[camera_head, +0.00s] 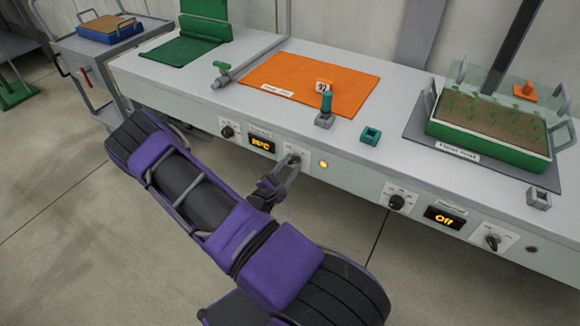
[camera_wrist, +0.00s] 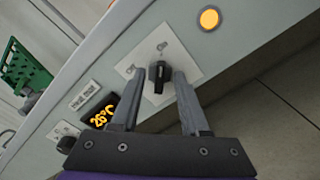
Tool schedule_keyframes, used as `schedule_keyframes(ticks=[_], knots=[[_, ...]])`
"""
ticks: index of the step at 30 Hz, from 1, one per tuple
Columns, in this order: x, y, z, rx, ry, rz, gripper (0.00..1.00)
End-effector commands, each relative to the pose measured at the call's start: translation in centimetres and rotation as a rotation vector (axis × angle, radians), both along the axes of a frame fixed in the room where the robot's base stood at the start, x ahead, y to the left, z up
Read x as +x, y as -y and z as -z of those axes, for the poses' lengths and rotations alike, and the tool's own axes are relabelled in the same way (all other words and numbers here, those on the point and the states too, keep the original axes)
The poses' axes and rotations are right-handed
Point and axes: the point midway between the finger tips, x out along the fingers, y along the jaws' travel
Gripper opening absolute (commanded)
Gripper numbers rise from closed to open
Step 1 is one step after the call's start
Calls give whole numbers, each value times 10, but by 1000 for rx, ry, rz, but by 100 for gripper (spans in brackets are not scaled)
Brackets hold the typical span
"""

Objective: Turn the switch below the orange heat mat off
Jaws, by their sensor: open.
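The orange heat mat (camera_head: 310,85) lies flat on the bench top. Below it, on the bench's front panel, is a switch with a black knob (camera_wrist: 159,76) on a white plate (camera_wrist: 158,68); in the head view my gripper mostly covers the knob. My gripper (camera_head: 289,163) is at this switch. In the wrist view the fingers of my gripper (camera_wrist: 161,72) are open, one on each side of the knob; I cannot tell if they touch it. A round light (camera_wrist: 209,18) beside the switch glows amber.
Another dial (camera_head: 228,131) is left of the display. Further right are a dial (camera_head: 397,202), a display reading Off (camera_head: 445,217) and a second switch (camera_head: 492,240). A green planted tray (camera_head: 485,150) stands above. The floor in front is clear.

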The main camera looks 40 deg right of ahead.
Motion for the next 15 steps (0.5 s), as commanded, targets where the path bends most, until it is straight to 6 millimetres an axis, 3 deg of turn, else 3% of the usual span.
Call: schedule_keyframes(ticks=[6,14,15], knots=[[0,0,0,0,0,0,45],[0,0,0,0,0,0,0],[0,0,0,0,0,0,0]])
